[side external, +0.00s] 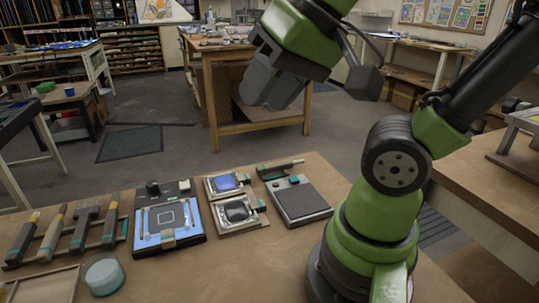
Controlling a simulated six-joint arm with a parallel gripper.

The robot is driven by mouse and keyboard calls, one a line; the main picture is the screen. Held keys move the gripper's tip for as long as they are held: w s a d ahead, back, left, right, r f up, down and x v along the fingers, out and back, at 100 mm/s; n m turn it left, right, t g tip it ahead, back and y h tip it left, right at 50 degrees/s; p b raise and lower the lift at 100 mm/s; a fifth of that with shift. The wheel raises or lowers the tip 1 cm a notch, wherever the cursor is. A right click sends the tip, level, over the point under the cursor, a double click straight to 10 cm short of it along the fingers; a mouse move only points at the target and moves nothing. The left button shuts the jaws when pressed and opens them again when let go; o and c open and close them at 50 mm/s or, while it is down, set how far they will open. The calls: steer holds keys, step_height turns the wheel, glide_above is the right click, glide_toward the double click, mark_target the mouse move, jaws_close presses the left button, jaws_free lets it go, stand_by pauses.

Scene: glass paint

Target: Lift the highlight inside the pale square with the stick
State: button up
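A blue panel (150,222) in a dark frame lies on the workbench left of centre. A pale-outlined square (172,217) is drawn on it. A highlight inside the square is too small to make out. Several handled tools lie side by side in a rack at the left, including a slim wooden-looking one (52,233). I cannot tell for sure which is the stick. My gripper (268,98) is raised high above the bench's far edge, away from the panel and tools. It seems to hold nothing, but its finger gap cannot be made out.
A round teal-rimmed dish (105,276) stands in front of the panel, beside a shallow tray (45,289). Right of the panel are a blue paint holder (226,184), a dark pad holder (238,211) and a grey-topped block (301,201). The front-centre bench is clear.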

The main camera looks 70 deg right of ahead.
steer(key=w+d+f+m+g+h, duration=0.1)
steer(key=w+d+m+g+h, duration=0.15)
steer(key=w+d+m, duration=0.35)
steer(key=m+g+h, duration=0.4)
steer(key=m+g, duration=0.5)
steer(key=m, duration=0.6)
glide_above(274, 164)
steer(key=w+a, duration=0.3)
steer(key=a, duration=0.1)
steer(key=f, duration=2.1)
steer(key=shift+d+f, duration=0.2)
steer(key=shift+f, duration=0.15)
steer(key=shift+s+d+f+m, duration=0.15)
steer(key=shift+d+f+m, duration=0.2)
steer(key=shift+f, duration=0.2)
steer(key=shift+w+a+f+x, duration=0.1)
steer(key=shift+x, duration=1.15)
steer(key=shift+w+a+f+x, duration=0.1)
steer(key=shift+x, duration=1.15)
steer(key=shift+w+a+f+x, duration=0.1)
steer(key=shift+x, duration=1.15)
